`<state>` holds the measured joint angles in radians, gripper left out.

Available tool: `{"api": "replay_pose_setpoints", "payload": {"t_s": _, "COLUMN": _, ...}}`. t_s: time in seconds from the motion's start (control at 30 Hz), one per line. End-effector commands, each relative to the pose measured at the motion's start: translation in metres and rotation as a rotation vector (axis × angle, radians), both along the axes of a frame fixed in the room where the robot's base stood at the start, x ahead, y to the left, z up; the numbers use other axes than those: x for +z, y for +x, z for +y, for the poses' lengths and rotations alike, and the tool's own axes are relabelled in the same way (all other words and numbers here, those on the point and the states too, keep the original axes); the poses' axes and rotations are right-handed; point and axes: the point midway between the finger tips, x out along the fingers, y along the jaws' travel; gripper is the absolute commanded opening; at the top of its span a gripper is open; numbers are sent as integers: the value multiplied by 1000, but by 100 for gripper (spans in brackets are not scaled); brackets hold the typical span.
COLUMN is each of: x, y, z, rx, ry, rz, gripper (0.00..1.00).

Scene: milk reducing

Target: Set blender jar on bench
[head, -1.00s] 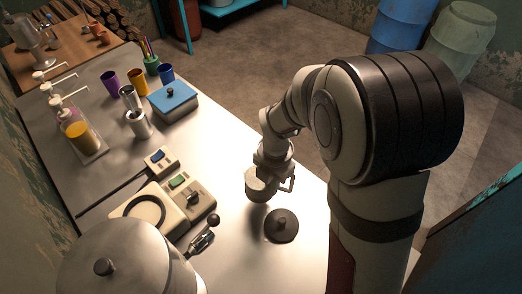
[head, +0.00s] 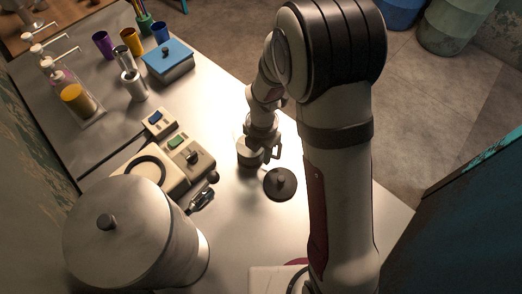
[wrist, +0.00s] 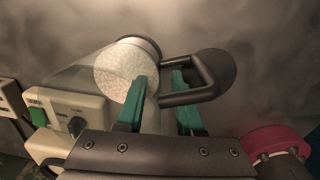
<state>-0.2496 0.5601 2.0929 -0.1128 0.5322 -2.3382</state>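The blender jar (head: 250,152) is a clear-sided jar with a dark rim and a dark loop handle, under my gripper on the bench (head: 240,215). In the head view it looks upright, with its base at or very near the bench top; any small gap is hard to judge. In the wrist view the jar (wrist: 122,72) shows white, speckled contents, and its handle (wrist: 206,84) points right. My gripper (wrist: 157,98) has two green fingers with a visible gap between them. The left finger overlaps the jar's side and the right one overlaps the handle's loop. Contact is unclear.
A dark round lid (head: 281,184) lies right of the jar. A large metal pot (head: 125,235) is at the front left. A blue-lidded box (head: 167,64) and cups stand farther back.

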Motion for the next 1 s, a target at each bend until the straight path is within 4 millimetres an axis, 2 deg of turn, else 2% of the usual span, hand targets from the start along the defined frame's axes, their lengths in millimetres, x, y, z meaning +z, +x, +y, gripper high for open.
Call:
{"api": "replay_pose_setpoints", "payload": {"t_s": 0.17, "x": 1, "y": 0, "z": 0, "rx": 0, "ry": 0, "rz": 0, "gripper": 36}}
{"api": "replay_pose_setpoints", "payload": {"t_s": 0.27, "x": 8, "y": 1, "z": 0, "rx": 0, "ry": 0, "rz": -3, "gripper": 36}}
{"api": "replay_pose_setpoints", "payload": {"t_s": 0.7, "x": 100, "y": -2, "z": -2, "rx": 0, "ry": 0, "rz": -4, "gripper": 36}}
{"api": "replay_pose_setpoints", "payload": {"t_s": 0.87, "x": 119, "y": -2, "z": -2, "rx": 0, "ry": 0, "rz": -3, "gripper": 36}}
{"api": "replay_pose_setpoints", "payload": {"t_s": 0.93, "x": 126, "y": -7, "z": -5, "rx": -57, "ry": 4, "rz": 0, "gripper": 36}}
{"api": "replay_pose_setpoints", "payload": {"t_s": 0.97, "x": 130, "y": -11, "z": -7, "rx": -128, "ry": 8, "rz": 2, "gripper": 36}}
{"api": "replay_pose_setpoints", "payload": {"t_s": 1.0, "x": 138, "y": -21, "z": -13, "rx": -278, "ry": 16, "rz": 9, "gripper": 36}}
